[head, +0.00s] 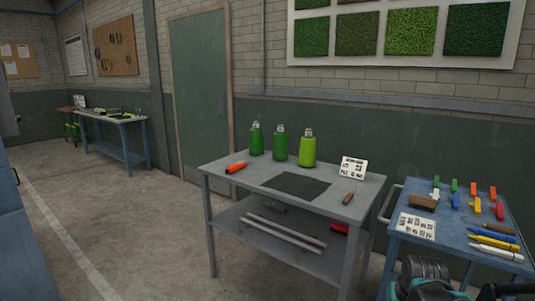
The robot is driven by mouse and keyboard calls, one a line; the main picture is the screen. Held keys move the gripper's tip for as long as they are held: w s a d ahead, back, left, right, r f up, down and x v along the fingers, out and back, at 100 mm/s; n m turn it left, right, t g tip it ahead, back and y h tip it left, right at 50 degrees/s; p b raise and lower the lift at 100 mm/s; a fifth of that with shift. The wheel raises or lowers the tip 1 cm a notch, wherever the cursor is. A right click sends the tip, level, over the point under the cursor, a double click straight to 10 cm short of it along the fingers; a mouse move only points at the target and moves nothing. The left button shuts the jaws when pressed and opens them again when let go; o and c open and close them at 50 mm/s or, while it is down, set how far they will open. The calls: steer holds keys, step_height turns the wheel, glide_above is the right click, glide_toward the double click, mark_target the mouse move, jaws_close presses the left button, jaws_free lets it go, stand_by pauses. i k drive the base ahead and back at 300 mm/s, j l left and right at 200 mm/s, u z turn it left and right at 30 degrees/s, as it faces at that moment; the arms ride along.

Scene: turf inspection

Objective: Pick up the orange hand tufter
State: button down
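An orange tool with a dark end, which looks like the orange hand tufter (238,167), lies on its side on the grey metal table (222,179). It is near the table's left edge, in front of the green bottles, and nothing covers it. Nothing touches it from above. My gripper's fingers do not show in the head view. Dark rounded parts at the bottom right edge look like my own arm, well to the right of the tool.
Two dark green bottles (256,139) (280,145) and a lime bottle (307,149) stand behind the tool. A dark mat (297,185), a printed card (353,168) and a brown-handled tool (348,198) share the table. A blue cart (455,238) with several small tools stands at right.

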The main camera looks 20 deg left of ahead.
mark_target(236, 167)
steer(key=i+j, duration=0.15)
steer(key=j, duration=0.2)
steer(key=i+j, duration=0.15)
steer(key=j, duration=0.2)
steer(key=i+j, duration=0.1)
steer(key=j, duration=0.2)
steer(key=i+j, duration=0.15)
steer(key=j, duration=0.2)
steer(key=i+j, duration=0.15)
steer(key=j, duration=0.2)
steer(key=i+j, duration=0.15)
steer(key=j, duration=0.2)
steer(key=z, duration=0.05)
